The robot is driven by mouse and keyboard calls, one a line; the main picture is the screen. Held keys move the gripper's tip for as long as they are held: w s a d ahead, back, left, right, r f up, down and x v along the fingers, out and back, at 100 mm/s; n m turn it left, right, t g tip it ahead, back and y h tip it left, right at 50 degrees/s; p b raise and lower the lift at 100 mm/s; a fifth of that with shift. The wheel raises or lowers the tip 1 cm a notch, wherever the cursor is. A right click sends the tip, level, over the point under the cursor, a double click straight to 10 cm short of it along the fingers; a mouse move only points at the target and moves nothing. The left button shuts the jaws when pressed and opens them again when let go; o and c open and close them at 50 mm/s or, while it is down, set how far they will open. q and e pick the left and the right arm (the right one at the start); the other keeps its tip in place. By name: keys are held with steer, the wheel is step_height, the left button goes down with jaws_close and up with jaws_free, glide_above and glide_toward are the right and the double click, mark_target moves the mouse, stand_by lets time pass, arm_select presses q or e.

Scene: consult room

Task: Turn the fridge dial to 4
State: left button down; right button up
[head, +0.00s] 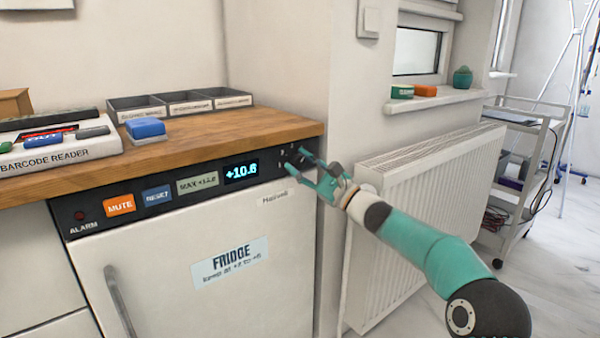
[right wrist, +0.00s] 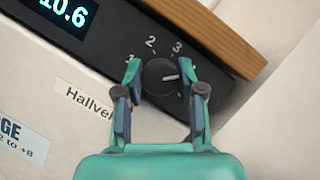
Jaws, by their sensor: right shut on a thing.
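The fridge (head: 180,270) stands under a wooden counter, with a black control panel (head: 75,205) along its top. The panel's display (head: 242,172) reads +10.6. The round black dial (right wrist: 158,80) is at the panel's right end, with the numbers 1, 2 and 3 around it in the right wrist view. Its pale pointer mark points right, toward one finger; any number there is hidden. My right gripper (head: 318,170) is at the dial, its teal fingers shut on opposite sides of it in the right wrist view (right wrist: 160,72). My left gripper is not in view.
The wooden counter (head: 210,133) overhangs just above the panel. It carries a barcode reader box (head: 60,150), a blue block (head: 146,128) and grey trays (head: 180,103). A white radiator (head: 425,180) stands close to the right, with a trolley (head: 525,160) beyond it.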

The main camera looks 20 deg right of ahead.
steer(key=shift+w+f+m+h+b, duration=0.1)
steer(key=shift+f+m+h+b, duration=0.2)
steer(key=shift+f+m, duration=0.35)
steer(key=shift+r+m+t, duration=0.15)
steer(key=shift+m+t, duration=0.1)
steer(key=shift+t, duration=0.05)
steer(key=o, duration=1)
steer(key=shift+o, duration=0.6)
steer(key=shift+r, duration=0.25)
steer(key=v, duration=1.2)
steer(key=shift+f, duration=0.1)
